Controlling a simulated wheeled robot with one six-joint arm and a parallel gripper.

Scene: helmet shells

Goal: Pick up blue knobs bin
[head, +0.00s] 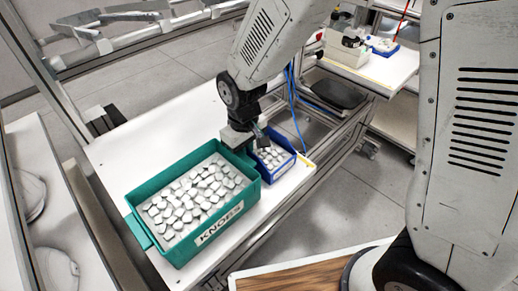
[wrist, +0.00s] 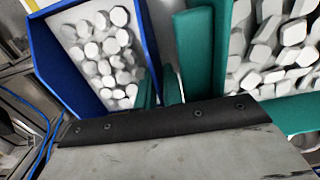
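The blue bin (head: 287,168) of pale knobs stands on the white table, beside the far right end of the larger green bin. In the wrist view the blue bin (wrist: 55,62) fills the upper left, with its knobs (wrist: 103,55) in it. My gripper (head: 262,143) is low over the near left side of the blue bin, close to the green bin. In the wrist view my gripper (wrist: 159,85) shows two narrow fingers with a small gap, near the blue bin's right side. I cannot tell whether they touch its wall. My gripper hides part of that side.
The green bin (head: 165,242), labelled KNOBS and full of pale knobs, is close on the left; it is at the right in the wrist view (wrist: 195,60). White table top (head: 125,150) is free behind. Another workbench (head: 385,68) with bins stands at the back right.

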